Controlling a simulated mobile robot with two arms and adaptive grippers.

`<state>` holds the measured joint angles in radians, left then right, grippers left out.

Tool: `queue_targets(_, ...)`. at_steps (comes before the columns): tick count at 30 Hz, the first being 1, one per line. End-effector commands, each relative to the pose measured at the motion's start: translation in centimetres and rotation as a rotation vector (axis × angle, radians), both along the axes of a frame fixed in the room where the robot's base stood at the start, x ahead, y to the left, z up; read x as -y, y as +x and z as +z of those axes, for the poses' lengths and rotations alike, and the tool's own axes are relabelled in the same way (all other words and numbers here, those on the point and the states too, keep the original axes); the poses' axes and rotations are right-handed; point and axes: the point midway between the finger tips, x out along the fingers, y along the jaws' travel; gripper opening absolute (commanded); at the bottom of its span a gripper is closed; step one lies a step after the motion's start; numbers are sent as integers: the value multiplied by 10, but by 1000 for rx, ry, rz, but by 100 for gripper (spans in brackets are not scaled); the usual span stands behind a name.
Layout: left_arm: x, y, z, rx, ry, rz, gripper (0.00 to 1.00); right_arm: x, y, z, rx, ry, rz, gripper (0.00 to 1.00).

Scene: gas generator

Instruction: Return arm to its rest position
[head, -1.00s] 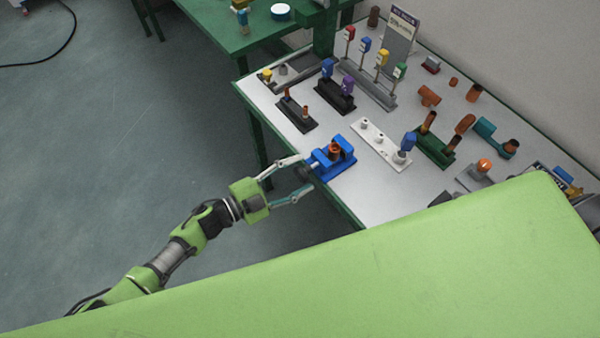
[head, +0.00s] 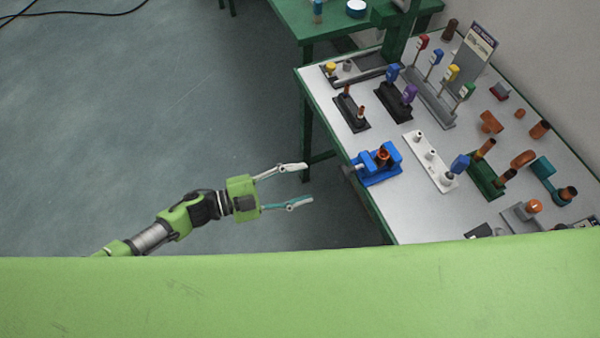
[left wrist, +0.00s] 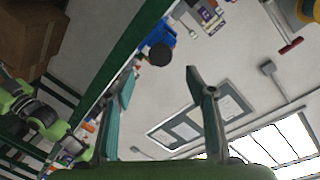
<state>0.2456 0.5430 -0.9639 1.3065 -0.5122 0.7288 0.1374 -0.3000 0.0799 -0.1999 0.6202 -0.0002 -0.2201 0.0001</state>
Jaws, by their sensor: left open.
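My left gripper (head: 300,184) is open and empty in the head view. It is over the floor, to the left of the table edge and apart from the blue vise. Its two fingers also show spread apart in the left wrist view (left wrist: 160,85), with nothing between them. The blue vise (head: 377,165) sits at the table's near left edge with an orange-brown part (head: 382,155) in it. Its dark round handle end shows in the left wrist view (left wrist: 159,54).
The white-topped table (head: 391,205) carries several part holders, pipe pieces and coloured tags. A green table (head: 320,25) stands behind it. My green body covers the bottom of the head view. The floor (head: 180,110) around the left arm is clear; a black cable lies at upper left.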

Motion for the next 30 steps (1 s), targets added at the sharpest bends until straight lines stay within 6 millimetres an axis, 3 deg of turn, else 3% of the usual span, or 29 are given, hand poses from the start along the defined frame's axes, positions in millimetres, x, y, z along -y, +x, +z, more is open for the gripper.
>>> queue_targets(8,0,1,-1,-2,1,4,50,0,0,0,0,0,0,56)
queue_targets(11,-6,11,-12,-27,6,62,50,0,0,-1,0,0,0,56)
queue_targets(13,-17,27,-33,-74,16,163,50,0,0,-3,0,0,0,56)
queue_targets(17,-61,54,-100,-233,61,442,50,0,0,-7,0,0,0,56)
queue_targets(20,-107,51,-163,-388,113,663,50,0,0,-10,0,0,-1,56)
queue_targets(23,-148,27,-224,-544,169,844,50,0,0,-12,0,0,0,56)
queue_targets(26,-184,-15,-278,-701,231,998,50,0,0,-14,0,0,0,56)
queue_targets(30,-221,-94,-342,-924,318,1175,50,0,0,-16,0,0,0,56)
